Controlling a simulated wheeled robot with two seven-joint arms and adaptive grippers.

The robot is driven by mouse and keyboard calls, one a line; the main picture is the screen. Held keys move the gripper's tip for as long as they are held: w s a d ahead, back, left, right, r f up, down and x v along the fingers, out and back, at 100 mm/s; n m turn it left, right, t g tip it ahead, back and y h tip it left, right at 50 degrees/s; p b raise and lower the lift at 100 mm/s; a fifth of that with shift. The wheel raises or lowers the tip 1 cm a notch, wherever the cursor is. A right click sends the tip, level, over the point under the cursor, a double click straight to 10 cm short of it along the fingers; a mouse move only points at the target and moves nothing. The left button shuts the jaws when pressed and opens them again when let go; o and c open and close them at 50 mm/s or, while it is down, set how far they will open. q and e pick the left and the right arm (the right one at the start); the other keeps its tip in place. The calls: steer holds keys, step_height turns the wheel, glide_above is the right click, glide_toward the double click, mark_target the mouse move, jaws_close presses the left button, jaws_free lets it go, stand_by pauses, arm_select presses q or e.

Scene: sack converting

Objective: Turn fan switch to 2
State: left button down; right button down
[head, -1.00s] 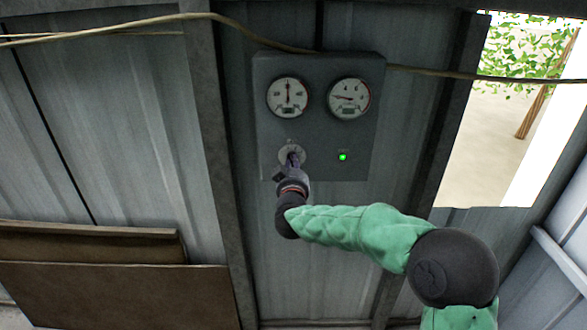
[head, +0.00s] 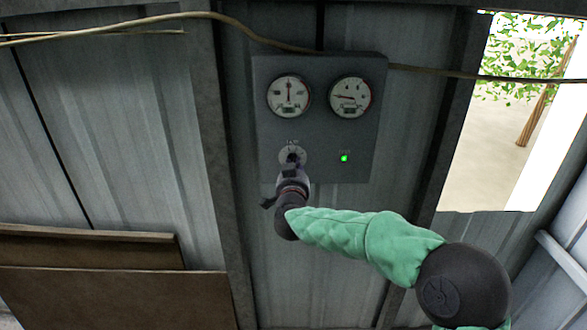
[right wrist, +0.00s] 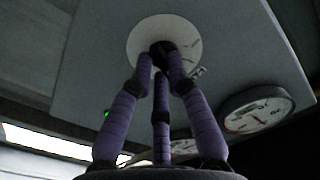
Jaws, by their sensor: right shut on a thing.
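The fan switch is a dark knob on a round pale dial (head: 292,152) at the lower left of a grey control panel (head: 322,135). My right gripper (head: 291,163) is at the dial, its fingers closed around the knob and hiding most of it. In the right wrist view the purple fingers of my right gripper (right wrist: 160,72) meet on the dark knob (right wrist: 163,50) in front of the pale dial (right wrist: 140,38). The dial marks are too small to read, so the setting cannot be told. My left gripper is not in view.
Two round gauges, a left one (head: 289,96) and a right one (head: 350,97), sit above the dial. A green lamp (head: 344,158) glows right of it. A cable (head: 430,70) crosses the wall. Brown boards (head: 100,290) lean at lower left. A bright opening (head: 490,150) is at right.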

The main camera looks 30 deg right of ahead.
steer(key=shift+f, duration=0.1)
steer(key=c, duration=1.2)
jaws_free()
steer(key=shift+s, duration=0.1)
steer(key=v, duration=1.2)
